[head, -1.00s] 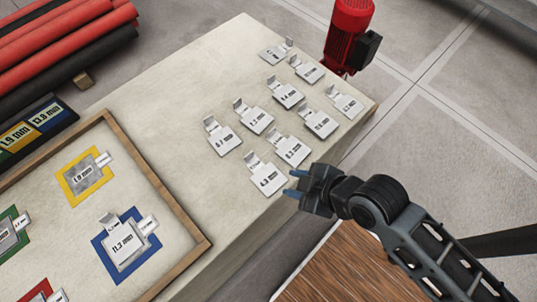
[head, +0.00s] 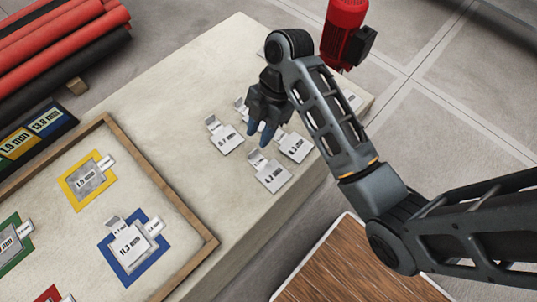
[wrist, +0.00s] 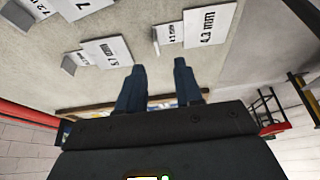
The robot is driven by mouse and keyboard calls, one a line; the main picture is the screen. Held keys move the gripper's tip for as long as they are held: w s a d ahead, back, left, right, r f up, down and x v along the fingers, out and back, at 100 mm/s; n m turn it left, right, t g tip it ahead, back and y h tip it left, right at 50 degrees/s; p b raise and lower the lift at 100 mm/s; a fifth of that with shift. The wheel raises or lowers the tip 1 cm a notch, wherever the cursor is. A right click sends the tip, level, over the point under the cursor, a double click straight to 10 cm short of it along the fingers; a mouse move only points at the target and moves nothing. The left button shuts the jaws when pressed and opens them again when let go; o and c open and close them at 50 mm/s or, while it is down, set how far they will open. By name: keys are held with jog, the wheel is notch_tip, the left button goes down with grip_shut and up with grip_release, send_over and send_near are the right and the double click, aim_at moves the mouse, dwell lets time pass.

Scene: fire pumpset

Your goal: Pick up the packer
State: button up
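Several grey metal packers with bent tabs and printed thickness labels lie on the pale table. A packer marked about 4.3 mm (head: 272,178) is nearest the table's right edge and also shows in the wrist view (wrist: 205,25). One packer (head: 228,141) lies left of my gripper and another (head: 294,147) right of it. A further packer (wrist: 106,52) shows left of the fingers in the wrist view. My gripper (head: 260,132) is above the group, its blue fingers apart with nothing between them (wrist: 159,70). My arm hides other packers behind it.
A wooden-framed tray (head: 203,218) at left holds packers on coloured squares, including one on blue (head: 130,245) and one on yellow (head: 85,180). A red pump motor (head: 345,35) stands beyond the table. The table's back left is clear.

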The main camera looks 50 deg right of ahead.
aim_at(253, 151)
jog(key=x, duration=0.6)
jog(key=shift+w+d+f+p, duration=0.15)
jog(key=shift+f+p, duration=0.25)
jog(key=shift+c, duration=0.4)
grip_shut()
